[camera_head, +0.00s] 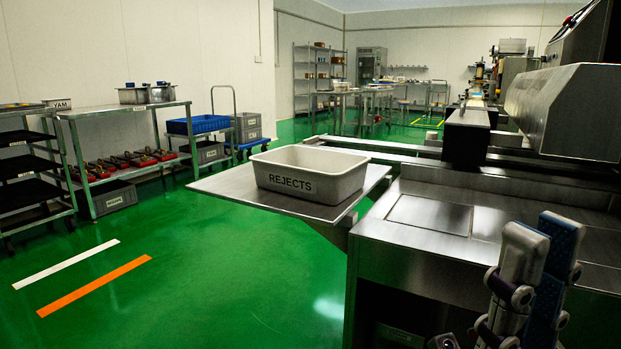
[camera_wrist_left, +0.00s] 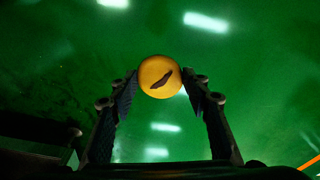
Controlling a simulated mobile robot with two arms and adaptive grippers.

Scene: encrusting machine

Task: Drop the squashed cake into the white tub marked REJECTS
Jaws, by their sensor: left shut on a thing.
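The squashed cake (camera_wrist_left: 160,70) is a round yellow disc with a dark brown gash across its face, in the left wrist view. My left gripper (camera_wrist_left: 160,82) is shut on it, one finger on each side at the tips, with green floor behind. The left gripper and cake are not in the head view. The white tub marked REJECTS (camera_head: 291,184) stands upright on a steel shelf (camera_head: 225,187), and its visible inside looks empty. My right gripper (camera_head: 543,228) is at the lower right of the head view, its fingers apart and nothing seen between them.
The steel machine bench (camera_head: 430,240) is right of the tub, with the machine housing (camera_head: 565,110) above it. The green floor left of the shelf is clear.

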